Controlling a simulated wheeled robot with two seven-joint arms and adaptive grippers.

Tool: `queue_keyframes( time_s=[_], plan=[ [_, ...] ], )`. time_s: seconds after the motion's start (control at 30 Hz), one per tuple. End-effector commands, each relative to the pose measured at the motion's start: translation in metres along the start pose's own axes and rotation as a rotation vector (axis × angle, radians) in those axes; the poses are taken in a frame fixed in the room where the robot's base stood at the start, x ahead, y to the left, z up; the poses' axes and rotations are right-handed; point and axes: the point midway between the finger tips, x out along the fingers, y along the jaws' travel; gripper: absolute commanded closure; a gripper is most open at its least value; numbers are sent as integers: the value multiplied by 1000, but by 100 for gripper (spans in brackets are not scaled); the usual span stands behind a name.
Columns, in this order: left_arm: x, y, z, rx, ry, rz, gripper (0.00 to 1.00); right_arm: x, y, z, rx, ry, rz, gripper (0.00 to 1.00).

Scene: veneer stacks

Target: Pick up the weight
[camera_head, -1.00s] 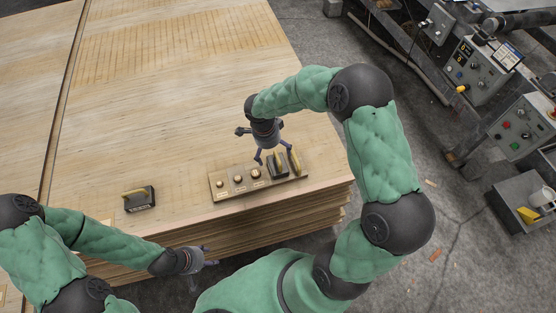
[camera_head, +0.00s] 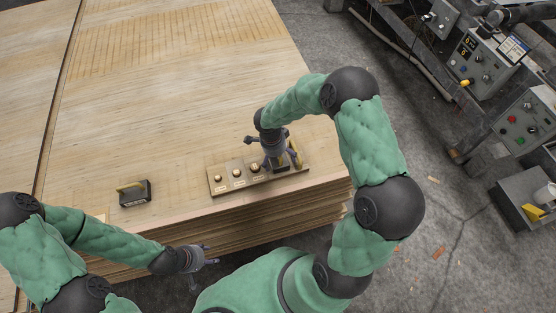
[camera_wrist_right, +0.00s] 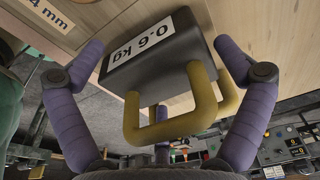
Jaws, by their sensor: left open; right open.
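A dark weight (camera_wrist_right: 155,52) with a yellow bar handle (camera_wrist_right: 185,115) and a white "0.6 kg" label fills the middle of the right wrist view. My right gripper (camera_wrist_right: 160,48) is open, with one purple finger on each side of the weight. In the head view, the right gripper (camera_head: 281,166) points down over the right end of a wooden holder (camera_head: 216,189) and largely hides the weight there. A second dark weight (camera_head: 136,196) with a yellow handle stands alone on the sheets to the left. My left gripper (camera_head: 206,257) is open and empty, off the stack's front edge.
The holder carries several small round-knobbed pieces (camera_head: 236,173) left of my right gripper. The veneer stack (camera_head: 180,90) has a wide clear top behind it. Machine control boxes (camera_head: 486,65) and a grey bin (camera_head: 525,195) stand at the right, across the floor.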

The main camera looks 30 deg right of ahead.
Motion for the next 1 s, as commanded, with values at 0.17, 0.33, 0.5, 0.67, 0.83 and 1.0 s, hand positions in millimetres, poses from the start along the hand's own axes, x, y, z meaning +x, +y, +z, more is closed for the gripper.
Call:
queue_keyframes(
  time_s=[0.17,0.33,0.5,0.67,0.83,1.0],
  plan=[
    [0,0,0,0,0,0,51,0,-1,0,1,0,-2,0],
    [0,0,0,0,0,0,51,0,0,0,1,0,-1,37],
    [0,0,0,0,0,0,51,1,0,0,0,0,1,83],
    [0,0,0,0,0,0,51,1,0,0,1,0,1,83],
    [-3,1,0,0,0,0,51,-4,1,-1,0,0,1,83],
    [-15,5,0,0,0,0,51,-29,-1,-5,3,-1,-4,83]
  ],
)
